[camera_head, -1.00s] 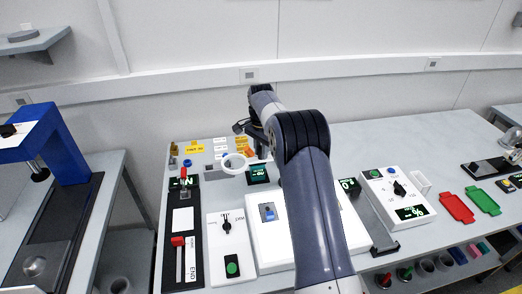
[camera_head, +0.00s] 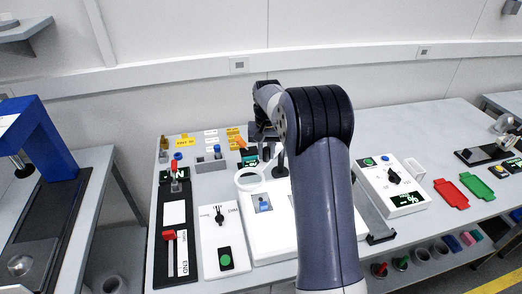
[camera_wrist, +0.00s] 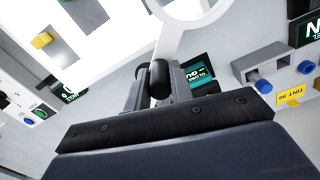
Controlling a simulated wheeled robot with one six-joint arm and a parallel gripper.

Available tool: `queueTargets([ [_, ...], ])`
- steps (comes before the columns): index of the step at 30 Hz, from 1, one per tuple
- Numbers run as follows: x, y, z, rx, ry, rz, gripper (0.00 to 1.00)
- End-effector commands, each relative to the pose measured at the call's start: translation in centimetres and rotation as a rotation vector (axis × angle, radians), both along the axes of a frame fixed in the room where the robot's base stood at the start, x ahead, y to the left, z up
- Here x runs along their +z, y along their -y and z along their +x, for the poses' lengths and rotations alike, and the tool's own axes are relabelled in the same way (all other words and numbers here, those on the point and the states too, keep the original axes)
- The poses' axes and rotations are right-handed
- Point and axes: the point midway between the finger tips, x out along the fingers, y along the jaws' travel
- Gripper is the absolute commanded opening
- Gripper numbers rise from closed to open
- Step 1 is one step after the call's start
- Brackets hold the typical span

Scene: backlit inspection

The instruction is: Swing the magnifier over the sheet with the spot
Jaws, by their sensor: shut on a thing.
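The magnifier is a white ring (camera_head: 250,179) on an arm, beside a dark post (camera_head: 280,158). In the head view the ring hangs at the back left edge of the white light box (camera_head: 238,248). My gripper (camera_wrist: 157,82) is shut on the magnifier's handle, and the ring also shows at the top of the wrist view (camera_wrist: 153,14). A grey sheet (camera_head: 264,203) with a small blue piece lies on the light box, nearer than the ring. I cannot make out a spot on it. My arm hides the right part of the light box.
A white knob panel (camera_head: 220,240) and a black slider panel (camera_head: 168,265) stand left of the light box. A grey block with blue knobs (camera_head: 210,164) is behind.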

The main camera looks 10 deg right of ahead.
Motion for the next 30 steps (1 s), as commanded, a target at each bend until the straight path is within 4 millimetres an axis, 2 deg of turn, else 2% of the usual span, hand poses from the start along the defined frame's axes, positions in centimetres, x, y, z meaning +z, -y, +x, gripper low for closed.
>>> queueTargets([
  [10, 0.1, 1.1, -1.0, 0.135, 0.001, 0.0, 0.0],
  [26, 0.1, 1.3, -1.1, 0.157, 0.001, -0.001, 0.0],
  [27, 0.1, 1.3, -1.1, 0.156, 0.001, -0.001, 0.24],
  [30, 0.1, 1.3, -1.1, 0.156, 0.001, -0.001, 0.32],
])
